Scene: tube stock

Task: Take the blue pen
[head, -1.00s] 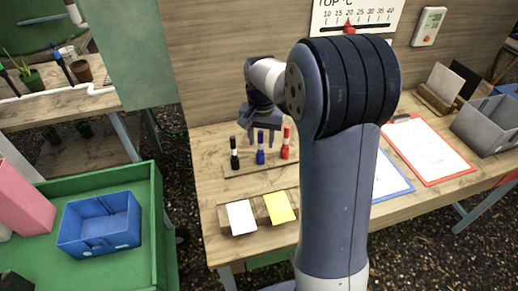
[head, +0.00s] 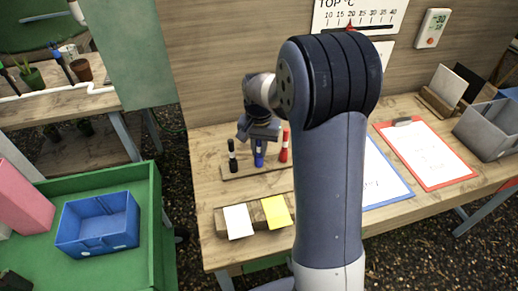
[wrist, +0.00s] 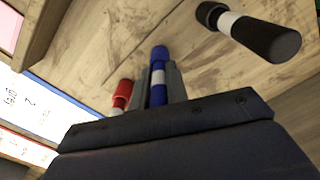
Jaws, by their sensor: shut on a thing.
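The blue pen (head: 259,158) stands upright in a wooden holder (head: 232,174) on the workbench, between a black pen (head: 233,156) and a red pen (head: 284,147). My gripper (head: 259,146) is lowered over the blue pen from above and hides its upper part in the head view. In the wrist view the blue pen (wrist: 158,75), with a white band, lies between the two fingers of my gripper (wrist: 159,82), which are shut on it. The red pen (wrist: 122,95) is close beside one finger. The black pen (wrist: 255,32) stands apart on the other side.
White (head: 238,221) and yellow (head: 276,212) note pads sit in front of the holder. A blue clipboard (head: 383,178), a red clipboard (head: 428,152) and a grey bin (head: 487,126) are to the right. A green cart with a blue bin (head: 98,224) stands left.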

